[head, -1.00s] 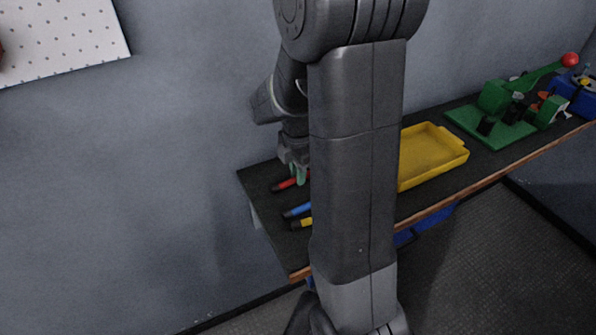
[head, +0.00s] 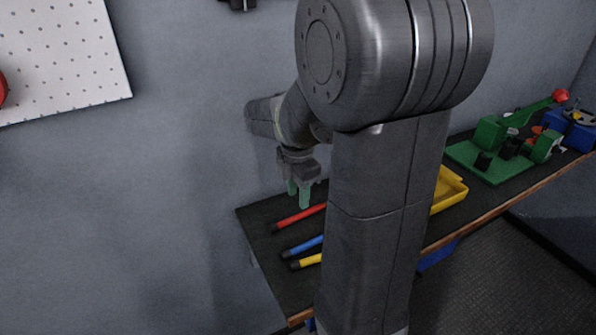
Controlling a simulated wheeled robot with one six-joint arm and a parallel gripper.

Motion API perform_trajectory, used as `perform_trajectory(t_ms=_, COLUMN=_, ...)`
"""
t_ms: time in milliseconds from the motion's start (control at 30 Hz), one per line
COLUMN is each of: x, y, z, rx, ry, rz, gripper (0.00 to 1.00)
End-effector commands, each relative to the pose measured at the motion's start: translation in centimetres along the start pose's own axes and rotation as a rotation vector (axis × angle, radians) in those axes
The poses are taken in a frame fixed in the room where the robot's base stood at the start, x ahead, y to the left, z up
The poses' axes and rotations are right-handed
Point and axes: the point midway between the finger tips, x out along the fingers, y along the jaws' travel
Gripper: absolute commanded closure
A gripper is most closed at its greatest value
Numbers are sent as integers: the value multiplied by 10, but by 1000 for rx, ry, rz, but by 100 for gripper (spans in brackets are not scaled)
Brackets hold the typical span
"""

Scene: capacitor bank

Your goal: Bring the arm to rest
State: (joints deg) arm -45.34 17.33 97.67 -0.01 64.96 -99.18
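My gripper (head: 298,195) points down above the left end of the dark bench (head: 262,254). Its two green fingers are apart with nothing seen between them. A red-handled tool (head: 297,219) lies on the bench just below and in front of the fingers. My large grey arm links cover the middle of the view and hide the right ends of the tools.
A blue-handled tool (head: 302,247) and a yellow-handled tool (head: 305,262) lie beside the red one. A yellow tray (head: 452,192), partly hidden, a green fixture (head: 490,162) and a blue device (head: 573,130) stand farther right. A white pegboard (head: 70,55) hangs upper left.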

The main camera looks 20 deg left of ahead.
Motion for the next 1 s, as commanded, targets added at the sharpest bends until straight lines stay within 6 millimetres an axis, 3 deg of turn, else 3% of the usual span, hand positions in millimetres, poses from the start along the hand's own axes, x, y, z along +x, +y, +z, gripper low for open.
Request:
perform_trajectory(t_ms=33, x=-14, y=1, z=0, rx=0, ry=-1, rz=7, gripper=62)
perform_trajectory(t_ms=200, x=-46, y=0, z=0, rx=0, ry=-1, rz=4, gripper=62)
perform_trajectory(t_ms=400, x=-65, y=0, z=0, rx=0, ry=0, rz=1, gripper=62)
perform_trajectory(t_ms=800, x=-67, y=-1, z=0, rx=0, ry=0, rz=-1, gripper=62)
perform_trajectory(t_ms=1000, x=-51, y=-1, z=0, rx=0, ry=1, rz=-4, gripper=62)
